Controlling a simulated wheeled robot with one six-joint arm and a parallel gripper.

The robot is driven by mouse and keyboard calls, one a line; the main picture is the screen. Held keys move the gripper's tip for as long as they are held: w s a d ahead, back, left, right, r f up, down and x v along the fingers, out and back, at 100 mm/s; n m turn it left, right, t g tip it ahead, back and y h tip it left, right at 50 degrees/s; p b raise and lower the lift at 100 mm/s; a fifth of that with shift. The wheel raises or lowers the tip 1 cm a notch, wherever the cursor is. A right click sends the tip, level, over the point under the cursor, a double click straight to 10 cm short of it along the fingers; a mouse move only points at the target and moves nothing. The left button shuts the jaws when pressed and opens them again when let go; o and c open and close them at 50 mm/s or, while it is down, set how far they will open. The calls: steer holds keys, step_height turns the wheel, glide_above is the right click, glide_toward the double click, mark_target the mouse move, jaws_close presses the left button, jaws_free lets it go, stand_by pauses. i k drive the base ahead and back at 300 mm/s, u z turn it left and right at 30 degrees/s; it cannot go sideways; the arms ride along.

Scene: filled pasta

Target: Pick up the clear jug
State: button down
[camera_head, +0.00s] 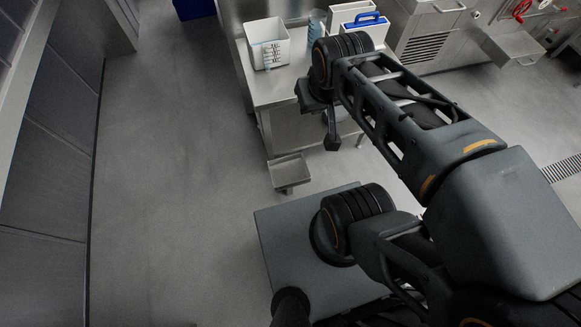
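A clear, blue-tinted jug (316,27) stands near the back of the steel counter, between a white square bin and a white container with a blue handle. Its lower part is partly hidden by my wrist. My gripper (332,142) hangs pointing down in front of the counter's front edge, apart from the jug and nearer to me. Only a dark fingertip shows clearly, so its opening is not visible.
The white bin (267,46) holds something pale blue. The white container (359,29) is right of the jug. A small steel tray (289,173) sticks out low at the counter's front. The counter top (283,88) is bare in front of the bin. The floor (170,150) at left is clear.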

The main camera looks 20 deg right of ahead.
mark_target(317, 17)
steer(key=z, duration=2.25)
steer(key=i, duration=1.3)
steer(key=u, duration=3.55)
steer(key=i, duration=0.5)
steer(key=u, duration=0.05)
